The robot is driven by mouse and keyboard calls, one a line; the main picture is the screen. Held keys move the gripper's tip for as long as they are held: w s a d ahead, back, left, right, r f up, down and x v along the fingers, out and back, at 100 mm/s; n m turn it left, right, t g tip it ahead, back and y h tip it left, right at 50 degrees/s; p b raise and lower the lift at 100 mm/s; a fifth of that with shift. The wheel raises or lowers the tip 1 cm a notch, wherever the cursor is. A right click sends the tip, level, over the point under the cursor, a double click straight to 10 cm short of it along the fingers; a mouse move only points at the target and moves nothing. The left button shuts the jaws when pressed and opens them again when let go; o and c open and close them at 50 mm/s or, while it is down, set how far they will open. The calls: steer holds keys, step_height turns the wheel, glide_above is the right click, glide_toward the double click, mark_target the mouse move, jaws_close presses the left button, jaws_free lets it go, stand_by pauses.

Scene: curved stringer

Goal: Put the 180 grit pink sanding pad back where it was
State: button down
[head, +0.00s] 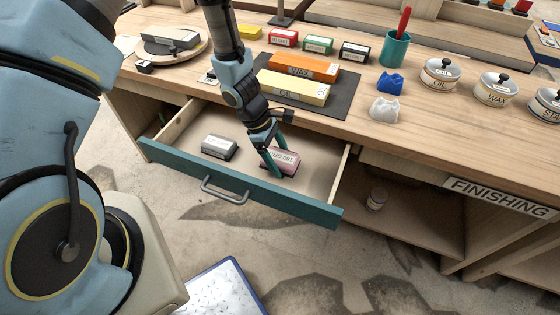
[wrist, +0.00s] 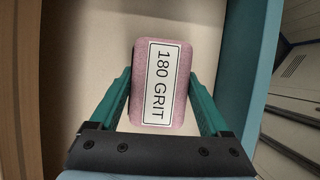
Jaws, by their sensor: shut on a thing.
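The pink sanding pad (head: 284,160) has a white label and is in the open drawer (head: 240,190), in its right half. In the wrist view the pad (wrist: 181,80) shows its label, which reads "180 GRIT". My gripper (head: 271,163) reaches down into the drawer. In the wrist view its green fingers (wrist: 160,105) are on both long sides of the pad, shut on it. The pad is at or close to the drawer floor; I cannot tell whether it touches.
A grey sanding pad (head: 218,147) lies in the drawer's left half. The drawer's teal front (head: 160,152) and wooden side walls surround them. The workbench (head: 440,125) above holds orange and yellow blocks (head: 293,88) on a dark mat, tins and a teal cup.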

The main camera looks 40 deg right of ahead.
steer(key=shift+f, duration=0.75)
